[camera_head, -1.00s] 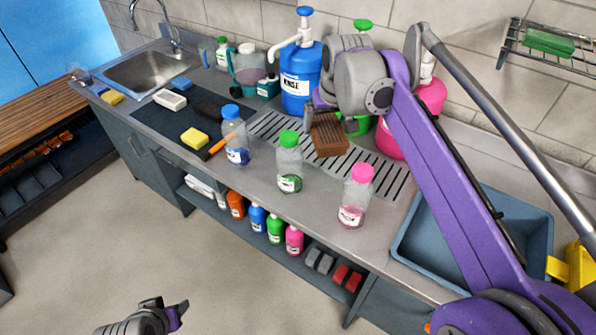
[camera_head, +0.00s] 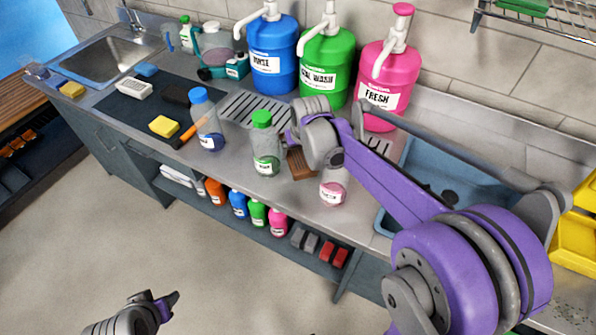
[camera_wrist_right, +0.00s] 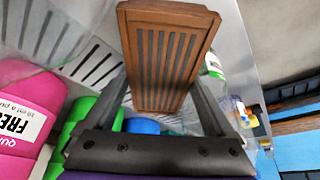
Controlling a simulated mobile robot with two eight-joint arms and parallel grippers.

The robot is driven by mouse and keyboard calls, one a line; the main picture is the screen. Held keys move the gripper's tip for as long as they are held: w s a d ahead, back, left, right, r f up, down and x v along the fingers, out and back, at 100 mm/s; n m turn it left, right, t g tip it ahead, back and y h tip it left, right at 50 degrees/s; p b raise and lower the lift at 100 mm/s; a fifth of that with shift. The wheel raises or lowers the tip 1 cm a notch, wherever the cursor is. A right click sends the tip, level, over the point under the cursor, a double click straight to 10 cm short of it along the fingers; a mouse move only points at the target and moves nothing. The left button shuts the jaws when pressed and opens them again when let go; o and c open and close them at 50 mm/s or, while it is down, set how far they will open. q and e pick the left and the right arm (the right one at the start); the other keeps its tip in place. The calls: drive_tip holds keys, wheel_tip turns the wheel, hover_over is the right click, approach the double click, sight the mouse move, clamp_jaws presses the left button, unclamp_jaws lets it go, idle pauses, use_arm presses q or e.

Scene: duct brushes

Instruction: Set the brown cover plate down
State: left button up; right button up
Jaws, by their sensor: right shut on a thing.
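The brown cover plate (camera_head: 301,166) is a slatted rectangle, seen in the head view between the green-capped bottle and the pink-labelled bottle. My right gripper (camera_head: 294,146) is shut on it and partly hides it. In the right wrist view the plate (camera_wrist_right: 165,58) shows nearly whole between the two fingers, slats facing the camera. I cannot tell whether it touches the counter. My left gripper (camera_head: 168,303) is low at the left, over the floor and away from the counter; its jaw opening is unclear.
A green-capped bottle (camera_head: 265,150) and a pink-labelled bottle (camera_head: 333,188) stand close on either side of the plate. The slotted drain (camera_head: 250,108) lies behind. Blue (camera_head: 272,60), green (camera_head: 327,68) and pink (camera_head: 390,75) pump jugs stand along the wall. A blue basin (camera_head: 455,165) is at right.

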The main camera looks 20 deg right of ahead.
wheel_tip(320, 180, down, 9)
drive_tip(key=shift+b, duration=0.3)
drive_tip(key=shift+f, duration=0.2)
drive_tip(key=o, duration=1.5)
drive_tip(key=shift+o, duration=0.2)
drive_tip(key=shift+r, duration=0.1)
